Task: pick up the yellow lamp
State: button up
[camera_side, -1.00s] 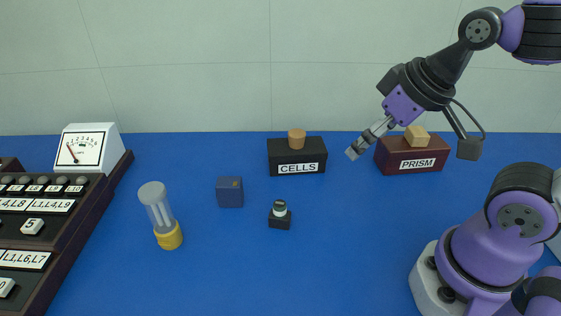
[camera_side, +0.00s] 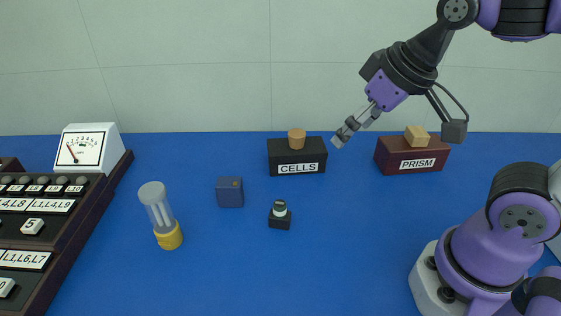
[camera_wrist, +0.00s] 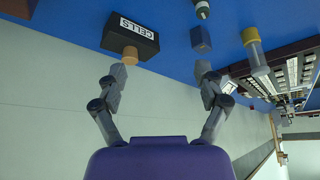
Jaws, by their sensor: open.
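The yellow lamp (camera_side: 168,237) is a clear tube with a pale cap on top and a yellow base. It stands slightly tilted in the picture on the blue table, left of centre in the side view. In the wrist view the lamp (camera_wrist: 253,45) shows at the upper right. My gripper (camera_side: 341,139) is in the air to the right of the CELLS box, far from the lamp. In the wrist view my gripper (camera_wrist: 160,72) has its two fingers spread apart, with nothing between them.
A dark blue cube (camera_side: 230,192) and a small black-based object (camera_side: 280,215) stand right of the lamp. The CELLS box (camera_side: 283,167) and PRISM box (camera_side: 385,156) stand at the back. A dark control panel (camera_side: 75,222) with a meter (camera_side: 88,148) fills the left. The front middle is clear.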

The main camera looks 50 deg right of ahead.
jog(key=w+a+r+n, duration=0.1)
jog(key=w+a+r, duration=0.1)
jog(key=w+a, duration=0.4)
jog(key=n+g+y, duration=0.1)
jog(key=n, duration=0.1)
send_over(158, 208)
jog(key=s+d, duration=0.1)
jog(key=d, duration=0.1)
notch_tip(158, 208, down, 5)
jog(key=x, duration=0.4)
jog(key=shift+s+a+f, duration=0.2)
jog(key=shift+a+f, duration=0.1)
jog(key=shift+f, duration=0.05)
jog(key=x, duration=0.6)
jog(key=shift+s, duration=0.2)
grip_shut()
